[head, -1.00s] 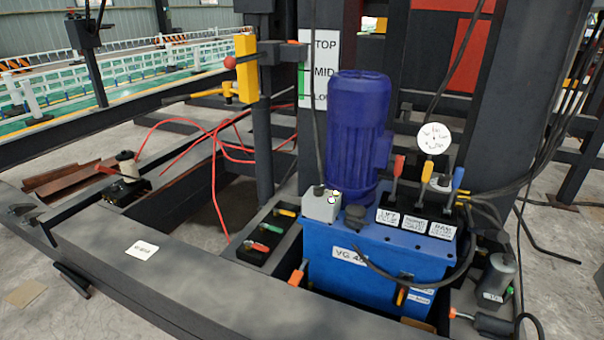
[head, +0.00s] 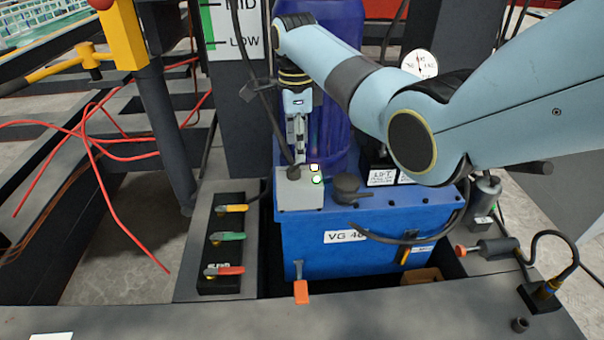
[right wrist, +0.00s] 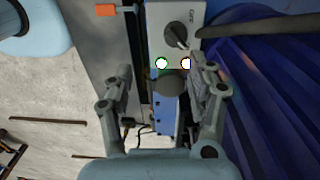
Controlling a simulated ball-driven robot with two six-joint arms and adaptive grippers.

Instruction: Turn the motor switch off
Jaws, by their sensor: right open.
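The motor switch is a dark rotary knob (right wrist: 176,36) on a grey box, with its pale pointer aimed toward the lower right in the right wrist view. Two bright lamps, one ringed green (right wrist: 161,63) and one ringed orange (right wrist: 186,63), are on the box. My right gripper (head: 297,158) points down just above the box.
The blue motor (head: 332,120) stands right behind the box. The blue tank (head: 370,240) carries a black cap (head: 347,186) beside the box. A cable runs down to the box from above. A valve block (head: 222,253) with coloured levers is at left.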

